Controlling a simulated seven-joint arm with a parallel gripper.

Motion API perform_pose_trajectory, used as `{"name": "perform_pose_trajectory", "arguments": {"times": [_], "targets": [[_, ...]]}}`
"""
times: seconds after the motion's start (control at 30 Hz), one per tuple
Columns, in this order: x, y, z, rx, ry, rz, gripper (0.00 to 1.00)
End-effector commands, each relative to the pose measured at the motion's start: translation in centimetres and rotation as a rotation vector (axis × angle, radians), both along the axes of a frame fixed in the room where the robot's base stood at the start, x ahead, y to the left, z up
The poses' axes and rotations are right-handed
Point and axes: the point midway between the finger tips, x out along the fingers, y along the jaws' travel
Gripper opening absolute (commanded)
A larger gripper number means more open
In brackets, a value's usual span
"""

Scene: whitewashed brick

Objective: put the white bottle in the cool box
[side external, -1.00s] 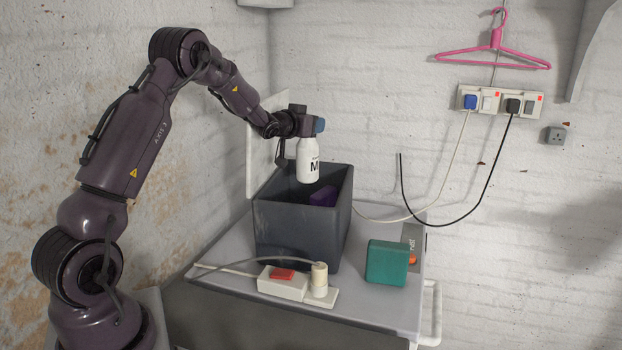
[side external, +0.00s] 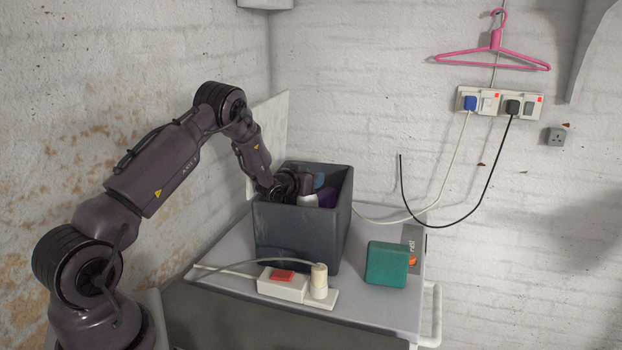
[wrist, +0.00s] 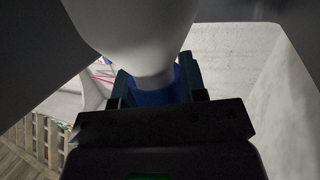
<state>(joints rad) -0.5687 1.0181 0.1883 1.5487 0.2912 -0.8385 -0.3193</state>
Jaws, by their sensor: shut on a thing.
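The white bottle (side external: 308,200) is inside the dark grey cool box (side external: 290,238), with only a small part showing above the front wall in the side view. My gripper (side external: 308,186) is lowered into the top of the box and is shut on the bottle's narrow end. In the wrist view the bottle (wrist: 130,35) fills the top middle, and its narrow neck sits between the fingers of my gripper (wrist: 155,90). The bottle's lower part is hidden by the box wall, so I cannot tell whether it touches the floor of the box.
A purple item (side external: 328,197) lies in the box beside the bottle. A power strip (side external: 290,286) with a plug and cable stands in front of the box. A teal block (side external: 387,264) stands to the right on the grey worktop (side external: 370,305).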

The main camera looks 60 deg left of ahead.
Motion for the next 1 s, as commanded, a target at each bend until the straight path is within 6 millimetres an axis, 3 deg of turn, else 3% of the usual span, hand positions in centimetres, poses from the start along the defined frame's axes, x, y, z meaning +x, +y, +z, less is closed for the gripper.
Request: {"name": "perform_pose_trajectory", "arguments": {"times": [0.63, 0.67, 0.77, 1.0], "targets": [[0.0, 0.1, -1.0, 0.002, -0.004, 0.000, 0.00], [0.0, 0.0, -1.2, 0.000, 0.000, 0.000, 0.41], [0.0, 0.0, -1.2, 0.000, 0.001, 0.000, 0.64], [0.0, 0.0, -1.2, -0.002, 0.002, 0.000, 0.64]]}}
